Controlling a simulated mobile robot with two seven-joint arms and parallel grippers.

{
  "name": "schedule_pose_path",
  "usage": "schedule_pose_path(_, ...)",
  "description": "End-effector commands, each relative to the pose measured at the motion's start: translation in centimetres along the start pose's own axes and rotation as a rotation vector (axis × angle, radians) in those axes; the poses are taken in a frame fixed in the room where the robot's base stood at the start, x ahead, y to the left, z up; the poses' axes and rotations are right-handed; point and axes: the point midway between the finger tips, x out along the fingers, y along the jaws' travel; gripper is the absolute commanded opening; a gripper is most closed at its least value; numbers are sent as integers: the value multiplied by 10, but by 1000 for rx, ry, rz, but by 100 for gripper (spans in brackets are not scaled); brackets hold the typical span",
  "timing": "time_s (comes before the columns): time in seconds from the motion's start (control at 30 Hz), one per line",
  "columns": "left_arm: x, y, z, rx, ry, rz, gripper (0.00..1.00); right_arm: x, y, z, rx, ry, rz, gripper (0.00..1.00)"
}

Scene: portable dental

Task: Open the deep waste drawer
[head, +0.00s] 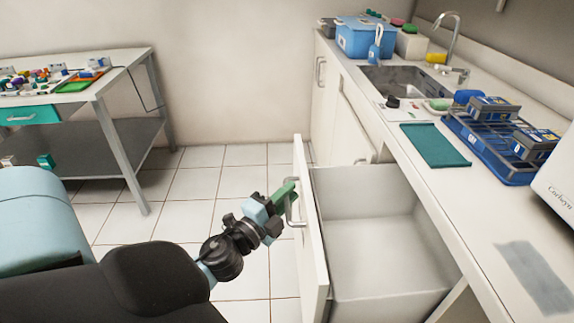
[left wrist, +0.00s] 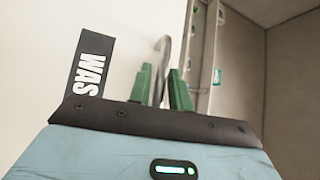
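The deep waste drawer (head: 385,235) is pulled well out from under the counter, and its pale inside looks empty. Its white front panel (head: 310,225) faces left and carries a metal bar handle (head: 292,208). My left gripper (head: 284,196) is at this handle, its green fingers at the bar. In the left wrist view the handle (left wrist: 163,62) stands between the two green fingers (left wrist: 162,88), which are close around it. A dark label reading "WAS" (left wrist: 90,65) shows on the front panel, partly hidden by the gripper. My right gripper is not in view.
The counter (head: 440,195) above holds a sink (head: 405,82), a green cloth (head: 435,145) and a blue rack (head: 490,150). A metal table (head: 125,85) with small items stands at the left. The tiled floor (head: 185,185) between is clear.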

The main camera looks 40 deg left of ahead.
Motion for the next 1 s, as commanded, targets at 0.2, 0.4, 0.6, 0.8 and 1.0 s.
schedule_pose_path(0.2, -2, 0, 0, -1, -1, 0, 20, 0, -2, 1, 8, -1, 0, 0)
schedule_pose_path(0.4, -25, 2, 0, -3, -2, 3, 20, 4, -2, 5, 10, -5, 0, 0)
schedule_pose_path(0.6, -55, 2, 0, -1, -3, 3, 20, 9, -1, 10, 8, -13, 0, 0)
schedule_pose_path(0.8, -74, 2, 0, -1, -1, 2, 20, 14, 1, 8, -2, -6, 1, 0)
schedule_pose_path(1.0, -78, 0, 0, 0, -1, -1, 20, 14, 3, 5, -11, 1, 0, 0)
